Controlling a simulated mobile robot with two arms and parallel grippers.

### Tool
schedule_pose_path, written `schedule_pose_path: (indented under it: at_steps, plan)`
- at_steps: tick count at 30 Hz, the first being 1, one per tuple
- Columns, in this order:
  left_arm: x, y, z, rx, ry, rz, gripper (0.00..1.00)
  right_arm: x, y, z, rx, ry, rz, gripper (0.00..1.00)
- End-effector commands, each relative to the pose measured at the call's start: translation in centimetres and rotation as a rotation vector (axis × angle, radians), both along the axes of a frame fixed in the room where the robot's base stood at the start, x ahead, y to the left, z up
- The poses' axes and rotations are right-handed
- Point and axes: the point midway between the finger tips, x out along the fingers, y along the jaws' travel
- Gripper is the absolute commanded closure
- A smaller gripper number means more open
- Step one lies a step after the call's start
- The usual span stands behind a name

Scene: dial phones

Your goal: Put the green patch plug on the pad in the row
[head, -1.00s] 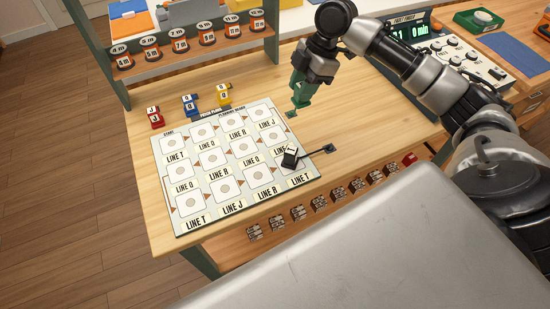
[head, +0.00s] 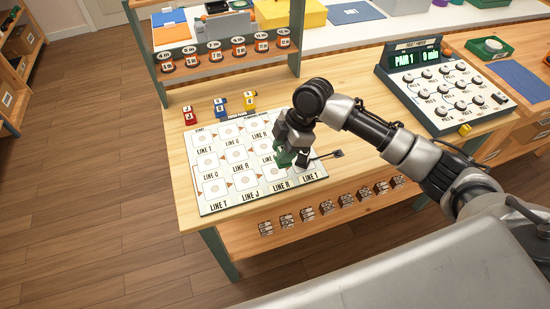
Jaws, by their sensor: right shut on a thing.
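My right gripper (head: 286,150) is shut on the green patch plug (head: 284,159) and holds it over the right part of the white board (head: 211,208). The gripper covers most of the plug, and I cannot tell whether the plug touches the board. The board has rows of square pads with LINE labels; a clear pad (head: 217,187) shows at its lower left. A black plug (head: 302,159) with a dark lead stands on the board just right of the green one. Red (head: 189,115), blue (head: 221,107) and yellow (head: 249,101) plugs stand behind the board. My left gripper is not in view.
A shelf with several orange-and-black spools (head: 214,52) stands behind the board. A tester with knobs and a green display (head: 415,58) is at the right. Several small labelled blocks (head: 308,213) sit along the lower front shelf.

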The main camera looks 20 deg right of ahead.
Motion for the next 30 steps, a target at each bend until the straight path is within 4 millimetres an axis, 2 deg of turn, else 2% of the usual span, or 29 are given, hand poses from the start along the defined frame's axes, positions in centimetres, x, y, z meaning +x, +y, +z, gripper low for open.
schedule_pose_path:
  at_steps: [1, 5, 10, 17, 28, 29, 30]
  plan:
    - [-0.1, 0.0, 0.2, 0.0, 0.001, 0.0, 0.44, 0.6, 0.7, -0.4, 0.002, 0.002, 0.002, 0.94]
    - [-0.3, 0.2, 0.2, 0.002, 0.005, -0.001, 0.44, 1.6, 1.7, -1.2, 0.001, 0.0, 0.0, 0.94]
    - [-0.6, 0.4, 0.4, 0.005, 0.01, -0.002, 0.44, 1.8, 1.9, -2.2, -0.001, 0.003, 0.001, 0.94]
    - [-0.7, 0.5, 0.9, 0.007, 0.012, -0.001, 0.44, 1.7, 1.8, -5.3, -0.002, 0.001, -0.001, 0.94]
    - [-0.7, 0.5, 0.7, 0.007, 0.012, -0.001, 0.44, 1.7, 1.8, -5.9, -0.001, 0.0, 0.001, 0.94]
    - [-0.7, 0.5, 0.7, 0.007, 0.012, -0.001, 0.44, 1.7, 1.8, -5.9, -0.001, -0.001, 0.001, 0.67]
    - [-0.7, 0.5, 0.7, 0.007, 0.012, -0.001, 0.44, 1.7, 1.8, -5.8, -0.001, -0.001, 0.001, 0.6]
